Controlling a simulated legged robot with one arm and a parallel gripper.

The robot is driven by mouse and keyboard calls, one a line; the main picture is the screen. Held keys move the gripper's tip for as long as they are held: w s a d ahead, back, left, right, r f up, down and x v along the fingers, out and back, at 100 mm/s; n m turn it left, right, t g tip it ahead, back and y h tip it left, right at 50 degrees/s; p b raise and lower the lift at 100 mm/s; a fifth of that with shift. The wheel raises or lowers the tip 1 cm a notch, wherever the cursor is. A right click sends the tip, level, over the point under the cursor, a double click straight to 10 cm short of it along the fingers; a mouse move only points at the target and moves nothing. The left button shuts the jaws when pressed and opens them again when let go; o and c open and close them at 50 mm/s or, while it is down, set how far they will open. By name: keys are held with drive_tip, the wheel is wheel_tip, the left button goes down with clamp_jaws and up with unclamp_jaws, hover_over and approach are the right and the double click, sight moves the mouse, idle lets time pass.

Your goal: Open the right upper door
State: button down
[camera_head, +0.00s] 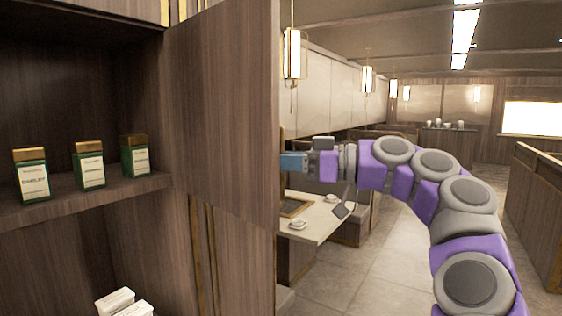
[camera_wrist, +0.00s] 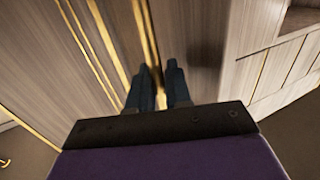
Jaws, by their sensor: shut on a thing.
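The right upper door (camera_head: 225,110) is a brown wood-grain panel, swung open and standing out from the cabinet in the head view. My gripper (camera_head: 283,162) reaches from the right to its far vertical edge. The fingertips are hidden behind the panel there. In the wrist view my gripper (camera_wrist: 158,66) has its two dark fingers a small gap apart, with a gold strip (camera_wrist: 152,35) running between them. It is shut on part of the door; I cannot tell whether that is the edge or a handle.
The open cabinet's shelf (camera_head: 75,203) holds three green jars (camera_head: 89,166) with gold lids. White boxes (camera_head: 124,303) lie lower down. A dining table (camera_head: 318,218) with dishes stands beyond the door. The tiled floor (camera_head: 380,275) around my arm is clear.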

drive_tip(key=c, duration=1.3)
unclamp_jaws()
drive_tip(key=shift+w+f, duration=0.15)
drive_tip(key=shift+p+v, duration=2.3)
drive_tip(key=shift+v, duration=6.45)
drive_tip(key=shift+w, duration=0.1)
